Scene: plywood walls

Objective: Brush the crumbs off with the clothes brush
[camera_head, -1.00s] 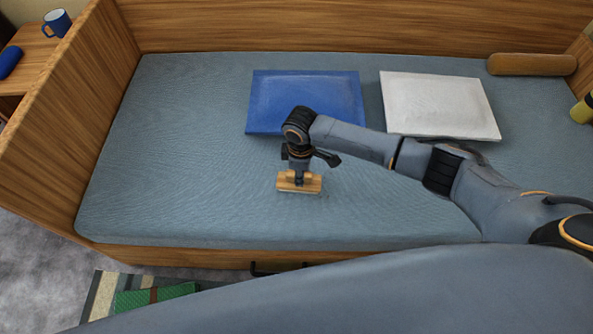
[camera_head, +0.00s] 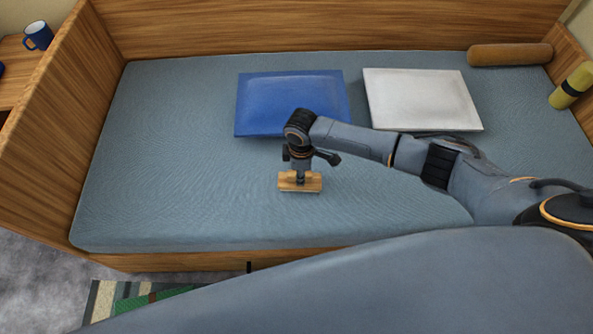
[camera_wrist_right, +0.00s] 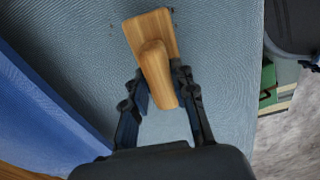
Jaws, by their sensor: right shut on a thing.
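The clothes brush (camera_head: 300,184) is wooden with a block-like handle. It is low over the blue-grey mattress (camera_head: 180,170), in front of the blue pillow; I cannot tell if its bristles touch the cloth. My right gripper (camera_head: 299,174) is shut on the brush's handle from above. In the right wrist view the brush (camera_wrist_right: 153,38) sticks out beyond the fingers of my right gripper (camera_wrist_right: 160,82). A few tiny dark specks, perhaps crumbs (camera_wrist_right: 112,25), lie on the mattress beside the brush head. My left gripper is not in view.
The blue pillow (camera_head: 290,100) and white pillow (camera_head: 422,98) lie behind the brush. Wooden panels (camera_head: 330,25) bound the bed. A blue mug (camera_head: 38,36) stands outside, left. The mattress left of the brush is clear.

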